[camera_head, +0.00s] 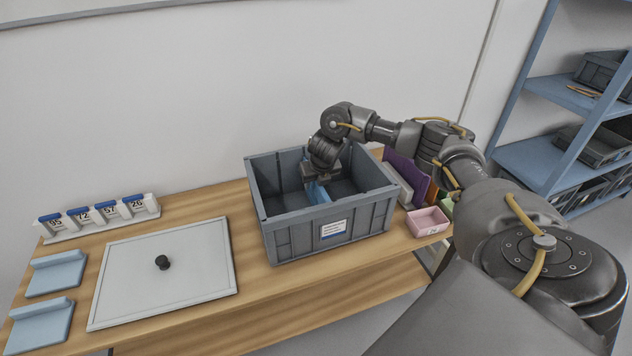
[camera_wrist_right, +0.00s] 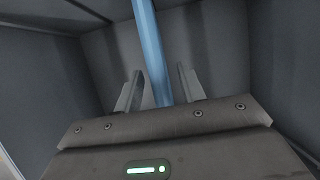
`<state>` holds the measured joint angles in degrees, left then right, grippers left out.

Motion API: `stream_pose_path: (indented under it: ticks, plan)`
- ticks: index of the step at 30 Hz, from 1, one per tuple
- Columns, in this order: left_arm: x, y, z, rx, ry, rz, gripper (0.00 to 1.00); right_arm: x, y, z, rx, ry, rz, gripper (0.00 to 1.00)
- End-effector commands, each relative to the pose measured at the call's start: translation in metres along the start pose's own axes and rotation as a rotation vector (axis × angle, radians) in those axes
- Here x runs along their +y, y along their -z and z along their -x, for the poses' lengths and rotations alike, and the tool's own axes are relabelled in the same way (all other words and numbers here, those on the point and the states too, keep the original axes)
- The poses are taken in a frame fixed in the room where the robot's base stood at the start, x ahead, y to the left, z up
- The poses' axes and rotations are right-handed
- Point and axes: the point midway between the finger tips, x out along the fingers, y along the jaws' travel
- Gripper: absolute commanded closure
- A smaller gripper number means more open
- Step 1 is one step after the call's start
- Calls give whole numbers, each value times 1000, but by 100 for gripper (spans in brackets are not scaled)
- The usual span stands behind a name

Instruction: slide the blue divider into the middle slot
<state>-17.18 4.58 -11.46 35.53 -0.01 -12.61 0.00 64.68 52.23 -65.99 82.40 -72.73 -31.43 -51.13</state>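The blue divider (camera_head: 317,193) stands inside the grey crate (camera_head: 292,240), roughly midway along it; the gripper partly hides it. Its lower edge and the slots are hidden, so I cannot tell how it sits in a slot. My right gripper (camera_head: 318,176) reaches down into the crate over the divider. In the right wrist view the divider (camera_wrist_right: 153,50) runs between the two fingers of the gripper (camera_wrist_right: 158,92), with a gap visible on each side. The gripper is open around it. My left gripper is not in view.
The crate stands on a wooden table (camera_head: 260,306). Right are a pink tray (camera_head: 428,221) and upright coloured panels (camera_head: 404,168). A blue shelf (camera_head: 540,160) stands far right.

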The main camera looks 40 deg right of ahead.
Motion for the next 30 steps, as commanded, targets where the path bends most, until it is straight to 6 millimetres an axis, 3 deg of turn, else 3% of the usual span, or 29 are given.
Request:
stream_pose_path:
  ticks: [8,16,21,30]
  plan:
    - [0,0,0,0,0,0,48,0,0,7,-1,-1,0,60]
    - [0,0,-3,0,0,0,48,0,-1,57,-5,-2,3,60]
    - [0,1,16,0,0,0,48,0,-3,91,-4,0,2,60]
    - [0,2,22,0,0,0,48,0,0,108,-1,0,0,60]
